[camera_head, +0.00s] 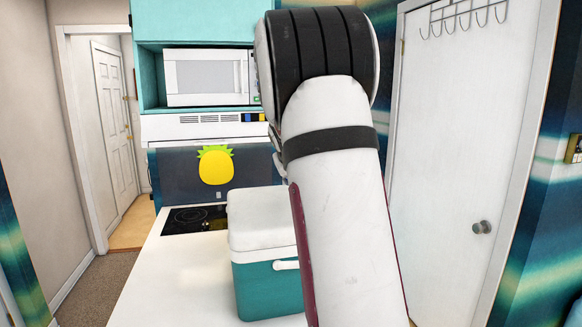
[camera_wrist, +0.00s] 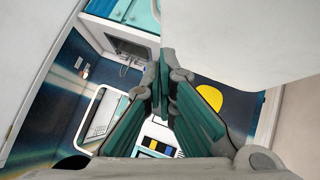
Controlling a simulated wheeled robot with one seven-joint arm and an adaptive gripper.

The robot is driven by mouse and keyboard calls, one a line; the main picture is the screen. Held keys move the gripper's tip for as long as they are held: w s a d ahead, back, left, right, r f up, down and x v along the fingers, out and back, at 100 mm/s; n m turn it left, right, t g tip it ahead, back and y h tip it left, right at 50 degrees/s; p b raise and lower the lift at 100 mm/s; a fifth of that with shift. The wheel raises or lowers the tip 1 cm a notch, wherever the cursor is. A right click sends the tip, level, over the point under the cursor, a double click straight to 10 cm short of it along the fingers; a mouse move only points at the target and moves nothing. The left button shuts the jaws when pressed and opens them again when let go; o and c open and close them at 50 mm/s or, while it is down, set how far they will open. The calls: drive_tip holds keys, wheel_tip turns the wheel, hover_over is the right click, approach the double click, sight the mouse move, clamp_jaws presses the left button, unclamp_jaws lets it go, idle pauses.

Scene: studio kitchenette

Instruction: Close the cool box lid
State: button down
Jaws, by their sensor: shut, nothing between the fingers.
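The cool box (camera_head: 262,290) stands on the white counter, with a teal body and a pale handle at its front. Its white lid (camera_head: 262,222) looks to lie down flat on the body, with no gap visible at the front left. My arm hides the right part of box and lid, so I cannot tell if it is fully seated there. My gripper (camera_wrist: 166,75) shows in the wrist view, fingers together and empty.
The white counter (camera_head: 180,285) is bare left of the box. A dark cooktop (camera_head: 195,219) lies behind it, with a microwave (camera_head: 207,77) above. A yellow pineapple picture (camera_head: 215,166) is on the back wall. A white door (camera_head: 465,170) stands at the right.

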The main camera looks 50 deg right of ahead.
drive_tip(key=d+f, duration=0.1)
drive_tip(key=f, duration=0.1)
drive_tip(key=s+f, duration=0.1)
drive_tip(key=d+f, duration=0.1)
drive_tip(key=f, duration=0.1)
drive_tip(key=shift+s+d+f, duration=0.3)
drive_tip(key=shift+s+d, duration=0.05)
drive_tip(key=shift+s, duration=0.05)
drive_tip(key=shift+s+d+f, duration=0.1)
drive_tip(key=shift+d+f, duration=0.05)
drive_tip(key=shift+f, duration=0.25)
drive_tip(key=shift+s+d+f, duration=0.1)
drive_tip(key=shift+f, duration=0.3)
drive_tip(key=shift+r, duration=0.1)
drive_tip(key=shift+r, duration=0.35)
drive_tip(key=r, duration=0.2)
drive_tip(key=r+p, duration=0.1)
drive_tip(key=r, duration=0.1)
drive_tip(key=shift+s+a, duration=0.1)
drive_tip(key=shift+s, duration=0.2)
drive_tip(key=s+a+r+b, duration=0.1)
drive_tip(key=s+a+r, duration=0.2)
drive_tip(key=s+r, duration=0.2)
drive_tip(key=shift+s+a+r, duration=0.15)
drive_tip(key=shift+a+r, duration=0.2)
drive_tip(key=shift+r, duration=0.2)
